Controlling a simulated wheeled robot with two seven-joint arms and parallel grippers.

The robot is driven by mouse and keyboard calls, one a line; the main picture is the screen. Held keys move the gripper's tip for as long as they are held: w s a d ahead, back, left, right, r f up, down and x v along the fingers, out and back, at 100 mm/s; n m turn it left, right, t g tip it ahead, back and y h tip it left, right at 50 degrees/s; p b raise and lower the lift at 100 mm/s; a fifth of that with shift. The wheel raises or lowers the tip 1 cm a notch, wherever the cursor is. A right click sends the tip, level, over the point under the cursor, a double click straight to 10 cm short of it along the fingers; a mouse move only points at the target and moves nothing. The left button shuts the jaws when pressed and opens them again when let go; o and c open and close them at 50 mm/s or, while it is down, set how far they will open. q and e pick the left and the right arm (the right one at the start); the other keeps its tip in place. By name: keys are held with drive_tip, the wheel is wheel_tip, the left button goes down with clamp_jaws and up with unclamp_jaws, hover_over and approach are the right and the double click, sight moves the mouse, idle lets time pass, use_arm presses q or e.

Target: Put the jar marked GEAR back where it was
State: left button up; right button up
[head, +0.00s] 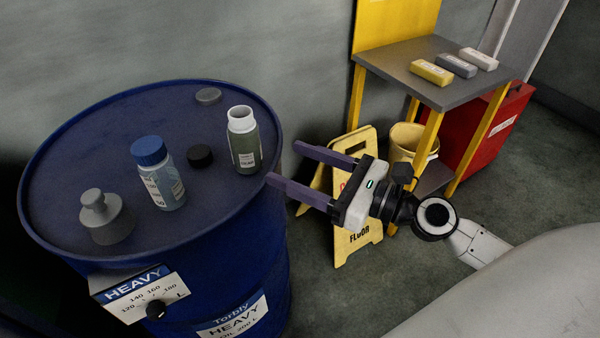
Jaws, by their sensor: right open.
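An uncapped jar with greenish contents (243,146) stands upright on the blue drum lid near its right edge. Its small label is too small to read surely, so I cannot confirm that it says GEAR. A blue-capped jar (159,178) with pale blue contents stands upright left of it; its label is not clearly legible either. My right gripper (283,163) is open and empty. Its fingers point left toward the greenish jar, with the tips just right of it at the drum's edge, apart from it. My left gripper is out of view.
The blue drum (100,135) also carries a black cap (199,156), a grey flat cap (208,95) and a grey stopper-like fitting (104,215). A yellow floor sign (352,250), a bucket (407,142) and a table (410,72) with several blocks stand behind my right arm.

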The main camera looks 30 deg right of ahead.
drive_tip(key=s+a+f+n+g+h, duration=0.2)
drive_tip(key=s+f+n, duration=0.3)
drive_tip(key=f+n, duration=0.5)
drive_tip(key=s+a+f+n+g+h, duration=0.2)
drive_tip(key=s+f+n, duration=0.3)
drive_tip(key=f+n, duration=0.5)
drive_tip(key=s+a+f+n+g+h, duration=0.2)
drive_tip(key=s+f+n, duration=0.4)
drive_tip(key=f+n, duration=0.5)
drive_tip(key=shift+n+g+h, duration=0.3)
drive_tip(key=shift+n+g, duration=0.1)
drive_tip(key=shift+a, duration=0.1)
